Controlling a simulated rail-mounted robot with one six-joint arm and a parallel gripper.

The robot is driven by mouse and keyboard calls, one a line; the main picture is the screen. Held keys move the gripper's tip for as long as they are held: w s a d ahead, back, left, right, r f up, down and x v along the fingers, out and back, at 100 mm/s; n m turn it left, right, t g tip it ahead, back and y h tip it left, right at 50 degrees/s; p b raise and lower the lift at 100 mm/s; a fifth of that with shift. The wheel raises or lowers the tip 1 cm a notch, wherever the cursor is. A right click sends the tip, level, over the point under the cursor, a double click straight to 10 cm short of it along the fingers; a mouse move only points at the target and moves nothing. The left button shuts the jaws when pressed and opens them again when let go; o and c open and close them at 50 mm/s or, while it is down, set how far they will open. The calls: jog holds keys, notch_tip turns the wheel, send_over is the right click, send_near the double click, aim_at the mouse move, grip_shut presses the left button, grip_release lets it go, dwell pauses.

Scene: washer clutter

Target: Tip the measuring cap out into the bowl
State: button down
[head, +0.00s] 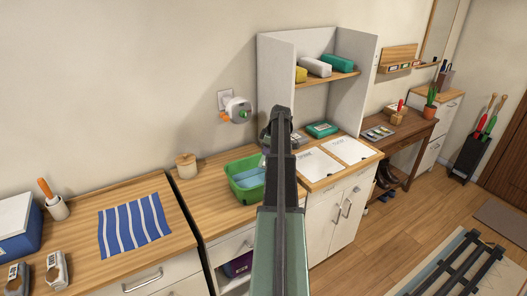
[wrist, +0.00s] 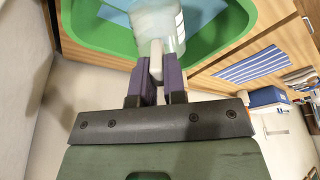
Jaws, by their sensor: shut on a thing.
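In the wrist view, my gripper (wrist: 157,72) has its two purple fingers closed on the pale handle of a translucent whitish cup, which I take to be the measuring cap (wrist: 158,24). The cap is at the top of that view and partly cut off, in front of the green bowl (wrist: 227,45). Its contents and exact tilt cannot be told. In the head view, the green bowl (head: 235,184) stands on the wooden counter with something blue inside, just left of my arm. My arm hides the fingers and the cap there.
A wooden-lidded jar (head: 186,166) stands left of the bowl. A striped blue cloth (head: 134,226) lies on the left counter. A white shelf unit (head: 276,75) stands behind my arm, with papers (head: 318,165) and a green box (head: 322,129) on its counter. Bare counter shows around the bowl.

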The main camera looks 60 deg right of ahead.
jog(key=shift+s+d+f+t+b, duration=0.15)
jog(key=shift+s+f+t+b, duration=0.2)
jog(key=shift+s+f+t, duration=0.15)
jog(key=shift+s+d+r+t+y, duration=0.1)
jog(key=shift+s+r+t+y, duration=0.1)
jog(key=shift+t+y, duration=0.15)
jog(key=shift+s+f+t+b, duration=0.3)
jog(key=shift+f+t+b, duration=0.3)
jog(key=shift+b, duration=0.4)
jog(key=s+f+t+b, duration=0.1)
jog(key=t+b, duration=0.1)
jog(key=b, duration=0.1)
jog(key=s+d+f+t+y+b, duration=0.1)
jog(key=t+b, duration=0.1)
jog(key=b, duration=0.1)
jog(key=shift+s+y, duration=0.15)
jog(key=shift+y, duration=0.1)
